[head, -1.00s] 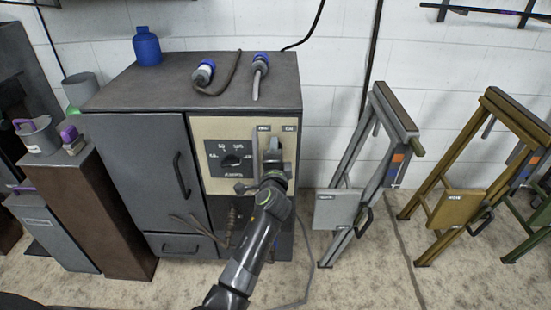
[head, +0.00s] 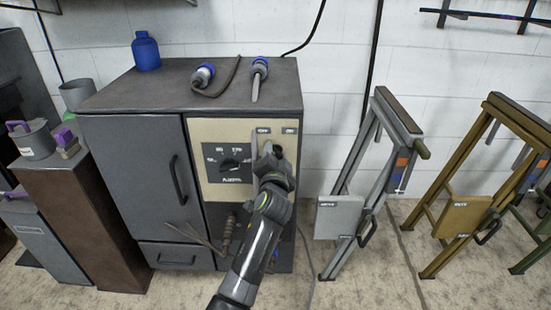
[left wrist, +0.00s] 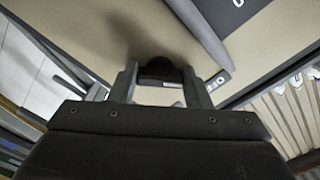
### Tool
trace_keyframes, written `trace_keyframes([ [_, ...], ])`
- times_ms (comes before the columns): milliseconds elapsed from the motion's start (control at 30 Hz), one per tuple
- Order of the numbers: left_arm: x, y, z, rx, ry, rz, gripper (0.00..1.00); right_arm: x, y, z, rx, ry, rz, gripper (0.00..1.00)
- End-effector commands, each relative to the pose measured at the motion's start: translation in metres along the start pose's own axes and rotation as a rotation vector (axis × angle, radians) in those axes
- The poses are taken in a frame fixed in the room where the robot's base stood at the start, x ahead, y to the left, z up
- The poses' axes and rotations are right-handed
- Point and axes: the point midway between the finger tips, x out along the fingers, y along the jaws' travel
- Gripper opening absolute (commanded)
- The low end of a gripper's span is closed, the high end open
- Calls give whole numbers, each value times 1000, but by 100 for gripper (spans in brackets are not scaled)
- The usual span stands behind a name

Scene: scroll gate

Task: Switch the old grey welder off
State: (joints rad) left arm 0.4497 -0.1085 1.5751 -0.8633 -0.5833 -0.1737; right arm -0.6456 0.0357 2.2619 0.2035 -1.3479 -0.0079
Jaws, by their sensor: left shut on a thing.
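The old grey welder (head: 135,155) is a cabinet with a beige control panel (head: 210,190). The panel has a black dial (head: 234,164) and two small labels at its top right, too blurred to read surely. My left gripper (head: 270,157) is at the right part of the panel and hides much of what is there. In the left wrist view its fingers (left wrist: 160,85) are shut on a dark knob (left wrist: 158,68) close to the beige panel. A grey bar (left wrist: 200,30) slants across the panel beside it. My right gripper is not in view.
A blue bottle (head: 146,50) and two blue-and-grey plugs (head: 203,75) lie or stand on the cabinet top. A grey folding stand (head: 340,215) and an ochre one (head: 463,215) are at the right. Brown and grey boxes stand at the left.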

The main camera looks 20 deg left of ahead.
Motion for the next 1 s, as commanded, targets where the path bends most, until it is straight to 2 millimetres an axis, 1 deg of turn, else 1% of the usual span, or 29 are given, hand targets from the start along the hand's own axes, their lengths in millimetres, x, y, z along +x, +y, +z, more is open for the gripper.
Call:
trace_keyframes([
  [400, 0, 1, 1, -9, -3, 2, 21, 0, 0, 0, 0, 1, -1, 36],
  [433, 0, 1, 1, -9, -3, 2, 46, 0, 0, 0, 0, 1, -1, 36],
  [567, 0, 1, 1, -8, -3, 2, 63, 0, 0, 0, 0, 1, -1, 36],
  [600, 0, 1, 1, -8, -2, 1, 65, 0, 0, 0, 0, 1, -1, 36],
  [1000, 0, -1, 1, -7, 0, 2, 65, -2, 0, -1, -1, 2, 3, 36],
])
